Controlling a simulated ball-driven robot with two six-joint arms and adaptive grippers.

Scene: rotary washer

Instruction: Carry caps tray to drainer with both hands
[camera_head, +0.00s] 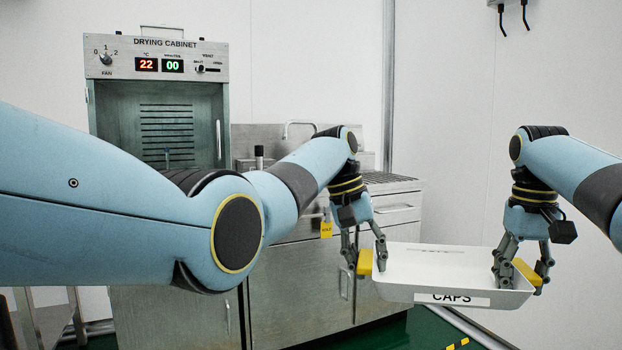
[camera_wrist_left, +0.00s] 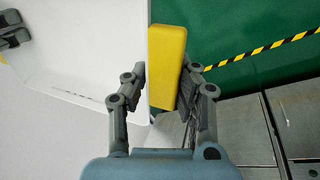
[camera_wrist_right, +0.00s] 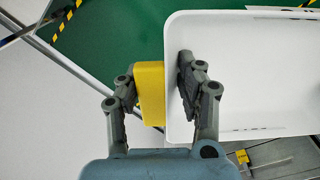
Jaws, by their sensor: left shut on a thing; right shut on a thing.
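The white caps tray (camera_head: 440,259) with a "CAPS" label on its front hangs level in the air between my two grippers, in front of the cabinets. Its inside looks empty. My left gripper (camera_head: 368,256) is shut on the yellow handle (camera_head: 365,262) and wall at the tray's left end; the left wrist view shows that handle (camera_wrist_left: 166,68) between the fingers. My right gripper (camera_head: 521,270) is shut on the yellow handle (camera_head: 525,271) and wall at the right end; this handle also shows in the right wrist view (camera_wrist_right: 150,92). The ribbed drainer (camera_head: 385,178) lies on the counter behind the tray.
A drying cabinet (camera_head: 160,110) with its front open stands at the back left. A sink tap (camera_head: 299,124) and steel base cabinets (camera_head: 290,280) are behind my left arm. Green floor with yellow-black tape (camera_head: 458,344) lies below the tray.

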